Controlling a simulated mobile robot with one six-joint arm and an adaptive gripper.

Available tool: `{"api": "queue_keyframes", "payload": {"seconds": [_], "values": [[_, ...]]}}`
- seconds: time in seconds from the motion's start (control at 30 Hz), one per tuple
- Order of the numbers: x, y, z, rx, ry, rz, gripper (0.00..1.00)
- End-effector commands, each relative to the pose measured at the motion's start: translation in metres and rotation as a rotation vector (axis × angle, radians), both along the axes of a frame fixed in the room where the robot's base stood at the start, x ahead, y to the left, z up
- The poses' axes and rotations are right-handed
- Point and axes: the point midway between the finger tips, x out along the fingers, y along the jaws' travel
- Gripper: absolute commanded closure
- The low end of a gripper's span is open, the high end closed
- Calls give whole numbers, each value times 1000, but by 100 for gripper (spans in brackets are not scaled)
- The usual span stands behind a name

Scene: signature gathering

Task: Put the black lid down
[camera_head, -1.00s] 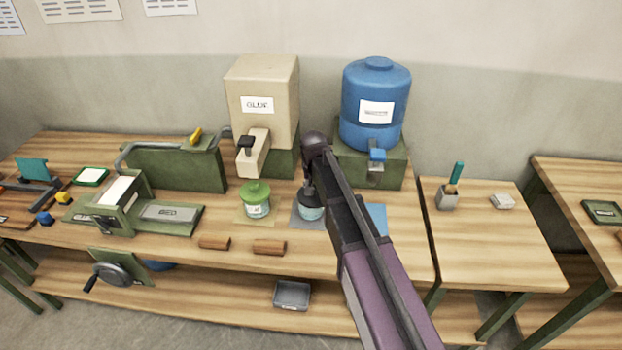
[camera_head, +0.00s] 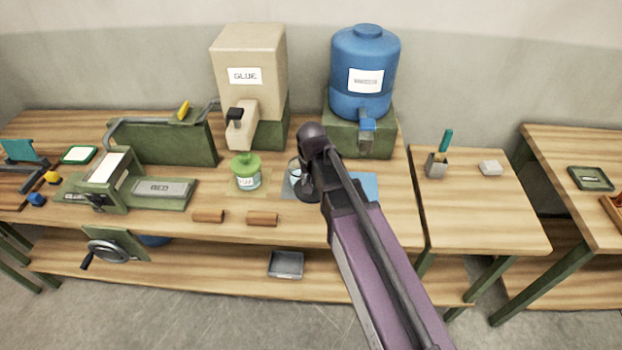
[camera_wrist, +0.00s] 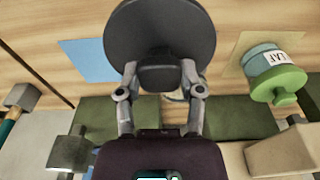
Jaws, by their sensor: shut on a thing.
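The black lid (camera_wrist: 160,25) is a dark round disc with a knob, and it fills the upper middle of the wrist view. My gripper (camera_wrist: 160,76) is shut on its knob. In the head view the lid (camera_head: 308,193) hangs low over the bench, largely hidden by my gripper (camera_head: 306,178). An open jar (camera_head: 294,170) shows just behind and left of the lid, mostly covered. A jar with a green lid (camera_head: 246,172) stands to the left on a tan mat. A blue mat (camera_head: 368,184) lies flat to the right, partly behind my arm.
A glue box dispenser (camera_head: 247,95) and a blue barrel dispenser (camera_head: 364,70) stand at the back. Two brown blocks (camera_head: 262,219) lie near the front edge. The visible part of the blue mat is bare.

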Motion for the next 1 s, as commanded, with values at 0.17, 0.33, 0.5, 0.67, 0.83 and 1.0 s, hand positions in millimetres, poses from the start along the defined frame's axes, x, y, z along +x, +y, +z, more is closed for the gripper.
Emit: {"api": "queue_keyframes", "payload": {"seconds": [0.17, 0.33, 0.5, 0.67, 0.83, 1.0], "values": [[0, 0, 0, 0, 0, 0, 83], [0, 0, 0, 0, 0, 0, 83], [0, 0, -7, 0, 0, 0, 83], [0, 0, -20, 0, 0, 0, 83], [0, 0, -28, 0, 0, 0, 83], [0, 0, -27, 0, 0, 0, 83]]}}
